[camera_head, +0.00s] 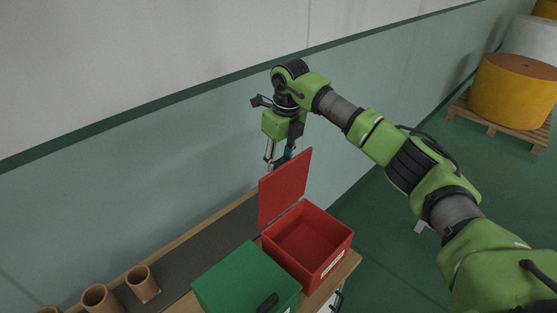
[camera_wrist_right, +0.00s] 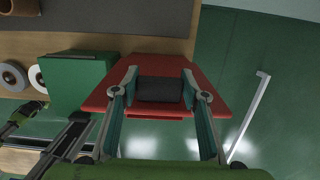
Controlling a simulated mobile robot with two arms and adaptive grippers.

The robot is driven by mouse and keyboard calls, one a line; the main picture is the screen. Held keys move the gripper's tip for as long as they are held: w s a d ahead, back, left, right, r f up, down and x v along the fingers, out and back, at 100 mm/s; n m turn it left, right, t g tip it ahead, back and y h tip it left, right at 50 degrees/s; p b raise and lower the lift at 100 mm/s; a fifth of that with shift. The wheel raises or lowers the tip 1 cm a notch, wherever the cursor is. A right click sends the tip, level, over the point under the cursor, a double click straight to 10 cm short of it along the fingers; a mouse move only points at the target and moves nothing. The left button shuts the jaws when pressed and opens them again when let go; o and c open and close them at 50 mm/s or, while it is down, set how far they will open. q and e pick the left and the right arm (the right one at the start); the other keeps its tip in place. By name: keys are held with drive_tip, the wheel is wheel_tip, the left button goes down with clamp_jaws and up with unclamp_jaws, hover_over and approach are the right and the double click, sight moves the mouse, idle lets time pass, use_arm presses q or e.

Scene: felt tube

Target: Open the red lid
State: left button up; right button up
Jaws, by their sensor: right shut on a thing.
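The red box (camera_head: 322,262) stands open on the bench, and its inside looks empty. Its red lid (camera_head: 285,188) stands steeply upright at the box's back left edge. My right gripper (camera_head: 279,163) is behind the lid's upper part, with its fingers pointing down. In the right wrist view the red lid (camera_wrist_right: 212,88) fills the middle, and my right gripper (camera_wrist_right: 160,84) is shut on its dark handle (camera_wrist_right: 160,91). The handle is hidden in the head view.
A green box (camera_head: 245,277) with a closed lid and dark handle stands close beside the red box. Brown cups (camera_head: 142,283) stand at the left on the wooden bench (camera_head: 346,268). The wall is close behind. Yellow drums (camera_head: 514,92) on a pallet are far right.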

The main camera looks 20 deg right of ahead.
drive_tip(key=o, duration=1.6)
drive_tip(key=shift+s+f, duration=0.3)
drive_tip(key=shift+f, duration=0.2)
drive_tip(key=shift+w, duration=0.2)
drive_tip(key=shift+r, duration=0.2)
drive_tip(key=r, duration=0.7)
drive_tip(key=s+r, duration=0.1)
drive_tip(key=r, duration=0.3)
drive_tip(key=shift+s+d+r, duration=0.1)
drive_tip(key=shift+d+r, duration=0.15)
drive_tip(key=shift+r, duration=0.1)
drive_tip(key=shift+s+f, duration=0.1)
drive_tip(key=shift+f, duration=0.05)
